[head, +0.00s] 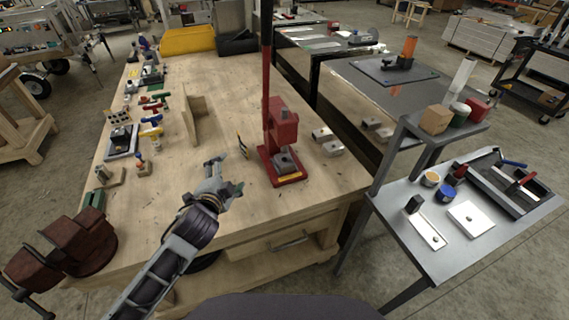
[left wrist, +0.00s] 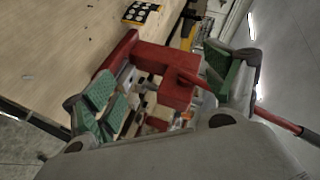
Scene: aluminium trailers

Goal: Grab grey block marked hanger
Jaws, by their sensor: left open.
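Two small grey metal blocks lie on the wooden bench to the right of the red arbor press: one farther back (head: 321,134) and one nearer (head: 333,148). Their markings are too small to read, so I cannot tell which is marked hanger. My left gripper (head: 230,174) is open and empty above the bench's front, left of the press and apart from both blocks. In the left wrist view, its green-padded fingers (left wrist: 165,88) are spread, with the red press (left wrist: 165,75) showing beyond and between them. I cannot make out either block there. My right gripper is not in view.
The tall red press (head: 282,135) stands between my left gripper and the blocks. A wooden bracket (head: 196,122), several hand tools and a dark red vise (head: 75,243) are on the left. A steel side table (head: 425,250) is at right. The bench middle (head: 225,85) is clear.

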